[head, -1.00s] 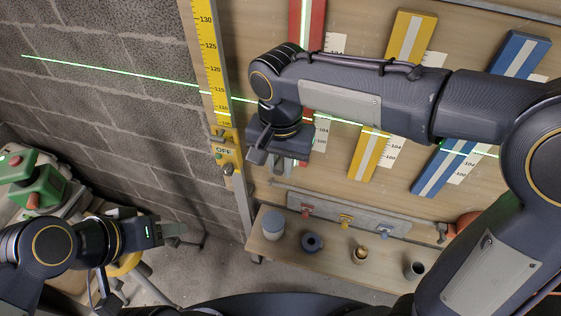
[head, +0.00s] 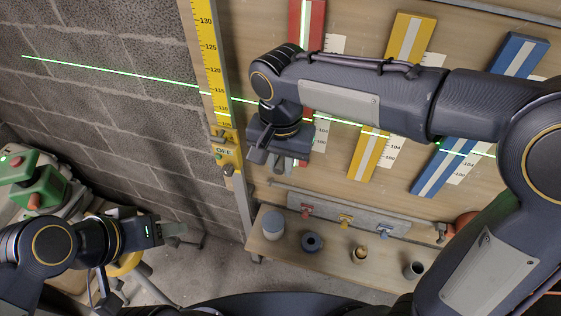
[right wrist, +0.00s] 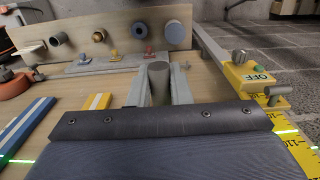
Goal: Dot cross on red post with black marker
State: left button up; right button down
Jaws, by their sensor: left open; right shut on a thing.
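The red post (head: 317,27) has a pale centre stripe and stands upright on the wooden board. My right arm covers its middle, and a green laser line crosses the board at that height. My right gripper (head: 280,163) is in front of the post's lower part. In the right wrist view it is shut on a dark grey cylinder (right wrist: 158,82), seen nearly end-on. I take this as the marker, but its tip is hidden. Whether it touches the post cannot be seen. No cross is visible on the post. My left gripper (head: 176,231) is open and empty at lower left.
A yellow post (head: 364,158) and a blue post (head: 431,175) stand to the right. A yellow scale (head: 211,65) and switch box marked OFF (head: 226,155) stand left of the red post. A low shelf (head: 335,270) holds several cups. A green machine (head: 40,190) is at far left.

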jog(key=shift+w, duration=0.3)
dwell(0.4)
dwell(0.3)
jog(key=s+a, duration=0.2)
jog(key=s, duration=0.5)
jog(key=shift+s+a+b, duration=0.15)
jog(key=shift+s+b, duration=0.2)
jog(key=shift+b, duration=0.05)
dwell(0.4)
dwell(0.6)
